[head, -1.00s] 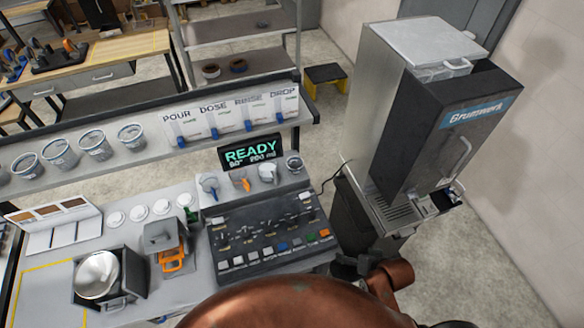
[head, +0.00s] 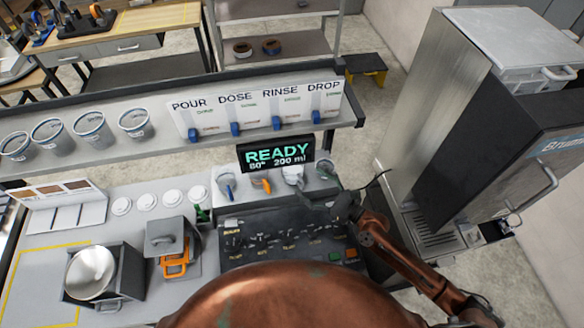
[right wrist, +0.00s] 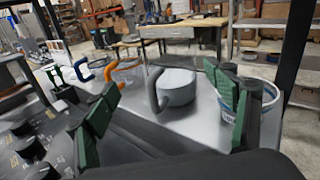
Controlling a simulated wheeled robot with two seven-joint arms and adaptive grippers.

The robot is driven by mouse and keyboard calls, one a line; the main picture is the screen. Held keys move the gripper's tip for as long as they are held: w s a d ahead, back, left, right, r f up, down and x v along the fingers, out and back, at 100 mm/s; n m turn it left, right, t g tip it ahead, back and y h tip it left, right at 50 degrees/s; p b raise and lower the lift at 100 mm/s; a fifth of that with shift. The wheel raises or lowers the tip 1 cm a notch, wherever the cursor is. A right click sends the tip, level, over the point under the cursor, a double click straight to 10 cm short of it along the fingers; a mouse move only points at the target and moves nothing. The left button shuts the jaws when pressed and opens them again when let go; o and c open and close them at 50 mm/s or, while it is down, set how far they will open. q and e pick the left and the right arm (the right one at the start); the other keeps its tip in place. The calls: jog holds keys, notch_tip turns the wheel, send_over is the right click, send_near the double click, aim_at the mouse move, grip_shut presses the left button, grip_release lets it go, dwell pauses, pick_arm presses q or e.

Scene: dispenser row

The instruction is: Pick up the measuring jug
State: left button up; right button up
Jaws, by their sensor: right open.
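Three handled jugs stand in a row at the back of the bench: one with a blue handle (head: 227,185), one with an orange handle (head: 262,181) and a white one with a grey handle (head: 292,174). No label shows which is the measuring jug. My right gripper (head: 325,203) is open and empty, just in front of the right end of this row. In the right wrist view the grey-handled jug (right wrist: 178,87) shows between the open fingers, beyond their tips. The blue handle (right wrist: 62,77) and orange handle (right wrist: 125,72) are farther left. My left gripper is not in view.
A clear tub (head: 325,174) stands right of the jugs; in the right wrist view the tub (right wrist: 268,103) is partly behind the right finger. The dark control panel (head: 250,246) lies in front. A READY display (head: 276,154) and a tall dispenser (head: 480,140) stand nearby.

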aim_at(301, 171)
jog(key=shift+w+d+m, duration=0.15)
jog(key=shift+w+m, duration=0.25)
jog(key=shift+w, duration=0.15)
jog(key=shift+w+d+m, duration=0.15)
jog(key=shift+w+m, duration=0.25)
jog(key=shift+w, duration=0.1)
jog(key=p+x, duration=0.1)
jog(key=x, duration=0.3)
jog(key=shift+s+a+r, duration=0.1)
jog(key=shift+a+r, duration=0.05)
jog(key=shift+a, duration=0.1)
jog(key=p+x, duration=0.1)
jog(key=x, duration=0.2)
jog(key=shift+a, duration=0.15)
jog(key=shift+f, duration=0.2)
jog(key=c, duration=1.4)
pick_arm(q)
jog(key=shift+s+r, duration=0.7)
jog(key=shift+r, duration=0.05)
pick_arm(e)
jog(key=shift+r, duration=0.1)
jog(key=shift+c, duration=0.5)
